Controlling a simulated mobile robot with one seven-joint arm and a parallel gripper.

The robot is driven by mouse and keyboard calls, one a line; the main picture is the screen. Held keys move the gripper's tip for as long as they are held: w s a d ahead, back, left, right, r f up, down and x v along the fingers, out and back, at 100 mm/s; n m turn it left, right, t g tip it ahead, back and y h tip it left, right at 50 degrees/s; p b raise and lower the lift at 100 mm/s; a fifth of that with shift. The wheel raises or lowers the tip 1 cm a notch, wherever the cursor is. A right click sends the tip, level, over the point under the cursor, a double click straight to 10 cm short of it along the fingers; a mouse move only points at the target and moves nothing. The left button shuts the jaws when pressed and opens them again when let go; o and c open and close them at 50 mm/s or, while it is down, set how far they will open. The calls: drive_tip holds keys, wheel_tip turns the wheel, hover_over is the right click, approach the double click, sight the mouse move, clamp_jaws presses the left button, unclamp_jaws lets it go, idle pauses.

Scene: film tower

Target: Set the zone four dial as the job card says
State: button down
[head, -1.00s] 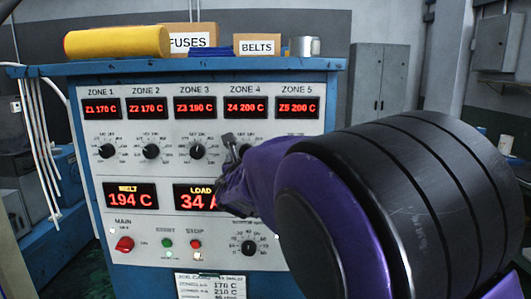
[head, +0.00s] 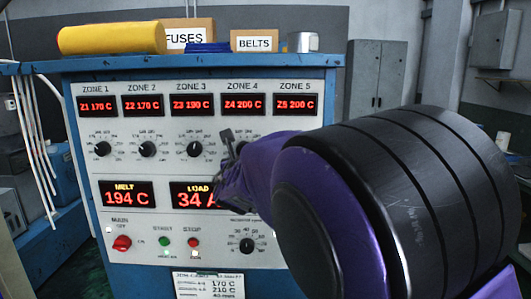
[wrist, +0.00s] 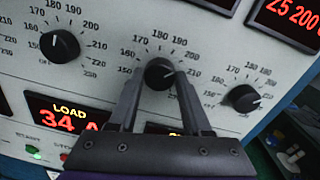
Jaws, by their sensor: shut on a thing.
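The zone four dial (wrist: 158,73) is a round black knob with a printed temperature scale around it. My gripper (wrist: 159,76) has one finger on each side of this knob in the wrist view and is shut on it. In the head view my gripper (head: 229,140) stands at the panel below the zone four display (head: 244,105), which reads Z4 200 C, and hides most of the dial. The knob's exact pointer angle is hard to read. The job card (head: 209,285) at the panel's bottom shows 170 C, 210 C and 40 mm; its line labels are too blurred to read.
The zone three dial (wrist: 60,46) and zone five dial (wrist: 243,97) flank the held knob. Melt (head: 127,194) and load (head: 195,195) displays, a red main switch (head: 122,243) and start and stop buttons sit below. Boxes and a yellow roll (head: 112,40) stand on top.

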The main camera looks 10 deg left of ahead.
drive_tip(key=shift+f+b, duration=0.2)
drive_tip(key=shift+b, duration=0.35)
drive_tip(key=shift+d+r+m+b, duration=0.1)
drive_tip(key=shift+m+b, duration=2.9)
drive_tip(key=shift+b, duration=1.4)
drive_tip(key=shift+c, duration=1.7)
unclamp_jaws()
